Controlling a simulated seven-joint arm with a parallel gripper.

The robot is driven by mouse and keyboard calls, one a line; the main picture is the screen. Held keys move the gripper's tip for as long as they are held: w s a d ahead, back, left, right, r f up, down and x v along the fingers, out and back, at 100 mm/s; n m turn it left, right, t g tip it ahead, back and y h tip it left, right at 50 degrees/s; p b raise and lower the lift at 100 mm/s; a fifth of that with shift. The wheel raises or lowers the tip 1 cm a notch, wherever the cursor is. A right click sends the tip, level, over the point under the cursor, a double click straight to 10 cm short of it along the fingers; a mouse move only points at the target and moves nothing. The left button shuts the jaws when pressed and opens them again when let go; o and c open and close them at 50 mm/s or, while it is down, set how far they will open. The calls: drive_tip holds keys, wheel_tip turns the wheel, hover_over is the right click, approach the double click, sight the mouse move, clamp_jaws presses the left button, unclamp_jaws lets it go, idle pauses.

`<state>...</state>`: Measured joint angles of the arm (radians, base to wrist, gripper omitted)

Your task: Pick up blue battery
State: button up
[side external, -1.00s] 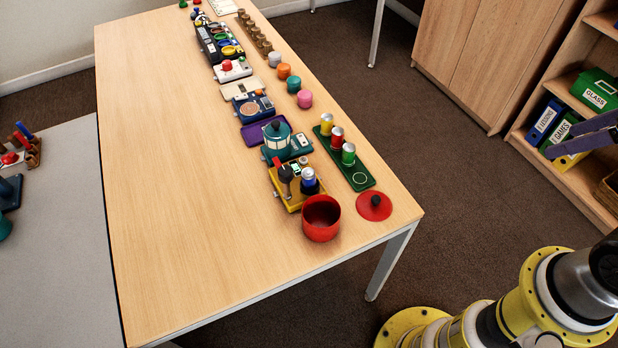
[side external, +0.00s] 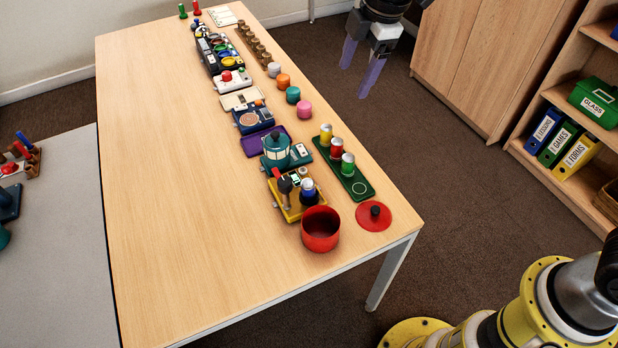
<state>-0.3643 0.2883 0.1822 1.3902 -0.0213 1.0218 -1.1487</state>
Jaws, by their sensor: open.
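The blue battery (side external: 308,194), a small cylinder with a silver top, stands upright on the yellow tray (side external: 291,216) near the front end of the table. The green tray (side external: 350,170) beside it holds a yellow battery (side external: 326,135), a red battery (side external: 336,148) and a green battery (side external: 347,164).
A red pot (side external: 320,230) stands close in front of the yellow tray, with a red lid (side external: 374,216) to its right. A teal kettle-like piece (side external: 276,150) stands behind. Several coloured pots line the right edge. The table's left half (side external: 180,200) is clear.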

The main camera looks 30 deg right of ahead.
drive_tip(key=w+a+f+n+g, duration=0.1)
drive_tip(key=w+a+f, duration=0.1)
drive_tip(key=a+f, duration=0.5)
drive_tip(key=n+g, duration=0.1)
hover_over(309, 182)
wheel_tip(309, 182, down, 8)
drive_tip(key=shift+h, duration=0.4)
drive_tip(key=f, duration=0.6)
drive_tip(key=shift+w+d+f, duration=0.1)
drive_tip(key=shift+d+f, duration=0.1)
drive_tip(key=shift+f, duration=0.15)
drive_tip(key=shift+a+f, duration=0.2)
drive_tip(key=shift+f, duration=2.8)
clamp_jaws()
